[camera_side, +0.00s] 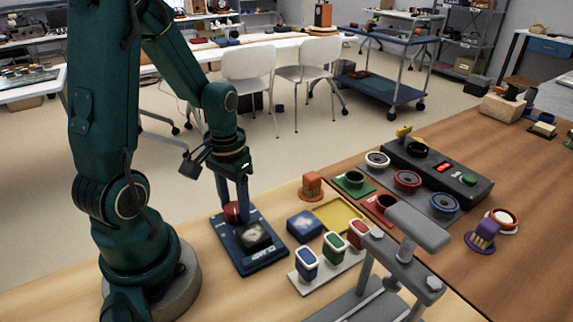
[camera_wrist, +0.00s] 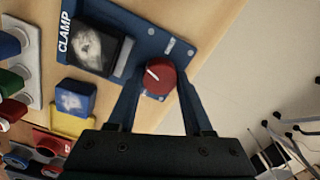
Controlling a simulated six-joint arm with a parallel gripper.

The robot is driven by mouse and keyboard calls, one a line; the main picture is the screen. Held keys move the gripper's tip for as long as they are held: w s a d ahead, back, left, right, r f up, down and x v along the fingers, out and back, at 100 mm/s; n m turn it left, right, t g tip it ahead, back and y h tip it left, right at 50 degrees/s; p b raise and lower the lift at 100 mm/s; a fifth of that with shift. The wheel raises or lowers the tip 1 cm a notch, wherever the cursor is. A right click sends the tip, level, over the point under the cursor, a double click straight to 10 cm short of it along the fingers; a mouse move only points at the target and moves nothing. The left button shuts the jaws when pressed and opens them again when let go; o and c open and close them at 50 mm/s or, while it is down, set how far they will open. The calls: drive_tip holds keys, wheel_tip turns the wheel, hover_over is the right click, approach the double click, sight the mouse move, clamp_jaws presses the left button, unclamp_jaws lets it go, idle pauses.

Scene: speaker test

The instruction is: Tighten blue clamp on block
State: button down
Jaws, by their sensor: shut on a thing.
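The blue clamp (camera_side: 262,261) lies flat on the wooden table in front of my arm. In the wrist view its blue plate (camera_wrist: 150,46) carries the white word CLAMP. A black block with a whitish patch on top (camera_side: 253,236) sits on the clamp, and shows in the wrist view (camera_wrist: 95,50). The clamp's red knob (camera_side: 232,213) has a white pointer line, seen in the wrist view (camera_wrist: 161,78). My gripper (camera_side: 234,204) points down with its two fingers on either side of the knob, shut on it. Whether the clamp's jaw touches the block is unclear.
Right of the clamp are a blue block with a white patch (camera_side: 304,226), a yellow tray (camera_side: 337,214) and a pale rack (camera_side: 317,273) with blue, green and red pieces. A grey press-like fixture (camera_side: 402,265) stands at front right. A dark panel (camera_side: 435,170) lies behind.

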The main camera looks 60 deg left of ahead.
sight(234, 207)
drive_tip(key=m, duration=0.4)
drive_tip(key=shift+m, duration=1.9)
drive_tip(key=shift+s, duration=0.1)
drive_tip(key=shift+c, duration=1.5)
unclamp_jaws()
drive_tip(key=shift+r, duration=2.55)
